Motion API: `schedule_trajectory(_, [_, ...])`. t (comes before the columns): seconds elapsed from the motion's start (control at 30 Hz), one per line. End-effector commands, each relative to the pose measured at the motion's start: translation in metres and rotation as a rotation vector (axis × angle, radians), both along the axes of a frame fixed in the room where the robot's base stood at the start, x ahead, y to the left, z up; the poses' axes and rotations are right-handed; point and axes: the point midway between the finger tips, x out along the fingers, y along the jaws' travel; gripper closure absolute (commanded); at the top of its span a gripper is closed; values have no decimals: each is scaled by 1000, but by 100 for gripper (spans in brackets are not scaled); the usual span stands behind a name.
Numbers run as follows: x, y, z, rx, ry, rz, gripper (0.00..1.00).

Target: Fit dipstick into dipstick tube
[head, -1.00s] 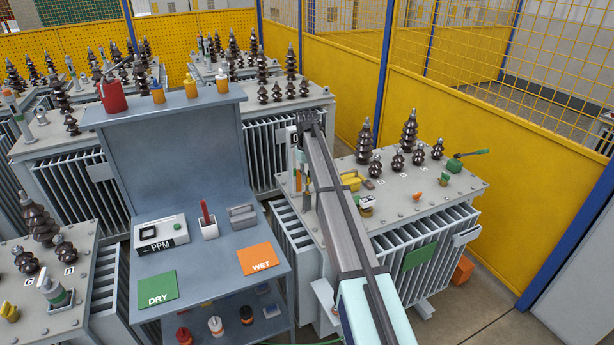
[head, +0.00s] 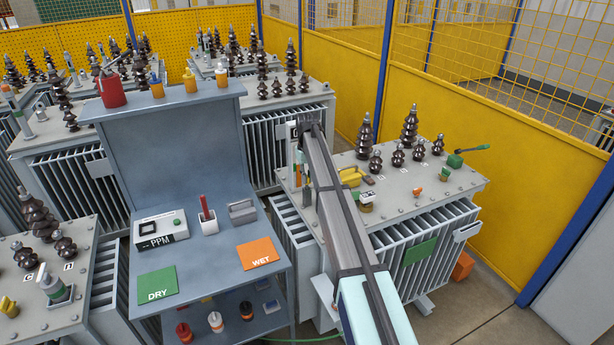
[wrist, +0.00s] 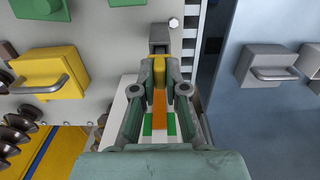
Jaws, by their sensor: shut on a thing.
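My gripper (wrist: 159,75) points down over the left edge of the transformer. In the wrist view its fingers are shut on a small yellow piece, which looks like the dipstick's handle (wrist: 158,67). An orange strip (wrist: 159,108) shows between the fingers, over a white and green patch; I cannot tell if it belongs to the dipstick. A grey block (wrist: 159,38) lies just beyond the fingertips; I cannot tell if it is the dipstick tube. In the head view my arm hides most of the gripper, and the dipstick's lower end and the tube's mouth cannot be made out.
The bench (head: 222,270) stands close on the left with a grey handled block (head: 243,211). A yellow fence (head: 530,165) stands behind.

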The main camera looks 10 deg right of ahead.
Motion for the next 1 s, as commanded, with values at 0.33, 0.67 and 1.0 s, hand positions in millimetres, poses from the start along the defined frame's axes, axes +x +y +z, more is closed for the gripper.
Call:
schedule_trajectory(0.33, [0,0,-9,0,0,0,100])
schedule_trajectory(0.67, [0,0,-16,0,1,0,100])
schedule_trajectory(1.0, [0,0,-24,0,1,0,100])
